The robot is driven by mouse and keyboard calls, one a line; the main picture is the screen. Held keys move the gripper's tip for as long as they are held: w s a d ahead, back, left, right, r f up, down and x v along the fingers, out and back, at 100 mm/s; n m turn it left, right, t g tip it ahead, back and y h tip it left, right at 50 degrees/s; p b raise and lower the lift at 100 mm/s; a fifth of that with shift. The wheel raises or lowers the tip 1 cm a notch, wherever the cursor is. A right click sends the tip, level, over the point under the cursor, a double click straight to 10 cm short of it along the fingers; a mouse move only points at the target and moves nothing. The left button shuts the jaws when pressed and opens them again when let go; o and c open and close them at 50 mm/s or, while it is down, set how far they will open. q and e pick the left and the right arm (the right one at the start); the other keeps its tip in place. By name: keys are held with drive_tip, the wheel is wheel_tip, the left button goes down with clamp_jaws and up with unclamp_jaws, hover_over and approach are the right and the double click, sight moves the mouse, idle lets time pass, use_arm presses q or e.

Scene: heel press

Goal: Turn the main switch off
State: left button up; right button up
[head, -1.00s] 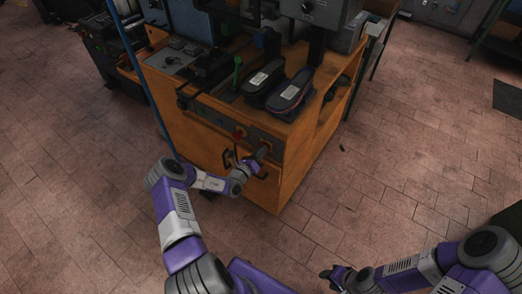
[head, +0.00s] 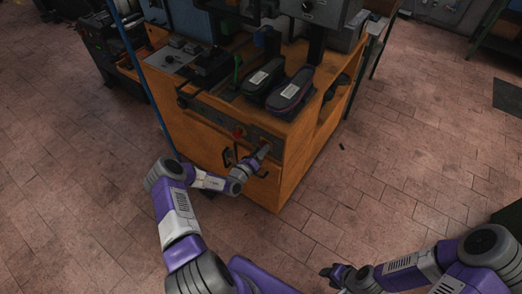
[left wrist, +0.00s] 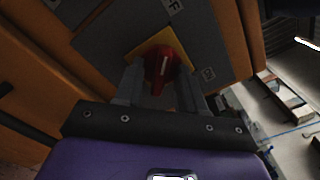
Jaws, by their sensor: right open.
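The main switch is a red rotary knob (left wrist: 162,62) on a yellow plate (left wrist: 136,52), set in a grey panel. In the left wrist view its raised handle lies between the two fingers of my left gripper (left wrist: 160,84), with a visible gap on each side. The left gripper looks open. In the head view the left gripper (head: 262,154) is at the right part of the cabinet's front panel, covering most of the switch. My right gripper (head: 336,275) is open and empty over the floor, away from the cabinet.
Another red control (head: 239,133) sits left of the switch on the same panel. Black door handles (head: 228,157) stick out below.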

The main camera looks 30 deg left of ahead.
use_arm(q)
drive_tip(key=s+p, duration=0.1)
drive_tip(key=s, duration=0.6)
drive_tip(key=shift+s+a+p, duration=0.25)
drive_tip(key=shift+a+p, duration=0.05)
drive_tip(key=shift+a, duration=0.05)
drive_tip(key=shift+d, duration=0.1)
